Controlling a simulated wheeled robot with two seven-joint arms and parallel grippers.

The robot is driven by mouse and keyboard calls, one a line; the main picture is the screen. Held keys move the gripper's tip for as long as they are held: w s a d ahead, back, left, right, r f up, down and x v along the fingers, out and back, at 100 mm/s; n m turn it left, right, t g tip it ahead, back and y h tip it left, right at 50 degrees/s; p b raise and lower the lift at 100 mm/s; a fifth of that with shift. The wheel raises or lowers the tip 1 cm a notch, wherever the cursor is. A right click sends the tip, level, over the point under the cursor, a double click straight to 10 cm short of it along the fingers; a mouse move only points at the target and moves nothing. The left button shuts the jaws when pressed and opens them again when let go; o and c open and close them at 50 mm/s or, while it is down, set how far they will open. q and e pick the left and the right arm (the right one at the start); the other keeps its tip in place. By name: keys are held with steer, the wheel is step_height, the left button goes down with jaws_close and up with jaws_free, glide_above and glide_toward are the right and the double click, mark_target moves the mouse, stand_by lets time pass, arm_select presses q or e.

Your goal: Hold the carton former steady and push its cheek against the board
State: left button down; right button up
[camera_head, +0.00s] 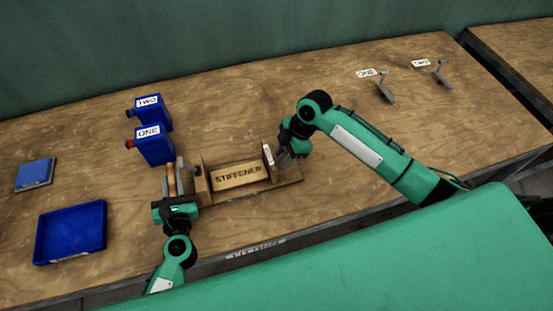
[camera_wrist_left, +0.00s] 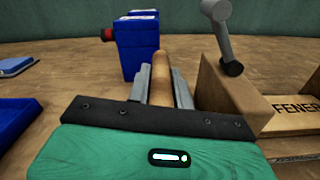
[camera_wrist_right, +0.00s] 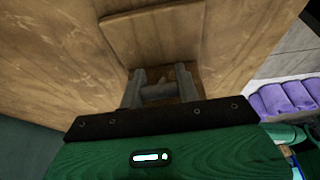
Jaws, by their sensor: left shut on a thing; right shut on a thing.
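The carton former (camera_head: 290,182) is a wooden frame on the bench. Its board (camera_head: 238,174), marked STIFFENER, lies between a left block (camera_head: 203,184) and an upright right cheek (camera_head: 268,158). The block also shows in the left wrist view (camera_wrist_left: 222,92), with a grey lever (camera_wrist_left: 222,30) on it. My left gripper (camera_head: 173,180) is shut on an upright wooden handle (camera_wrist_left: 161,78) left of the block. My right gripper (camera_head: 284,156) is at the cheek's outer side. In the right wrist view its fingers close on a small grey bar (camera_wrist_right: 158,92); the cheek's inner face is hidden there.
Blue boxes marked ONE (camera_head: 155,148) and TWO (camera_head: 150,110) stand behind my left gripper. A blue tray (camera_head: 70,258) and a blue-topped block (camera_head: 35,173) lie at left. Grey brackets by labels ONE (camera_head: 386,92) and TWO (camera_head: 443,76) lie far right. The bench between is clear.

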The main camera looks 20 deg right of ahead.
arm_select(q)
steer(key=shift+d, duration=0.1)
arm_select(e)
steer(key=shift+a, duration=0.3)
steer(key=o, duration=1.2)
steer(key=shift+c, duration=0.2)
arm_select(q)
steer(key=c, duration=1.2)
jaws_free()
steer(key=shift+o, duration=0.2)
arm_select(e)
steer(key=v, duration=1.2)
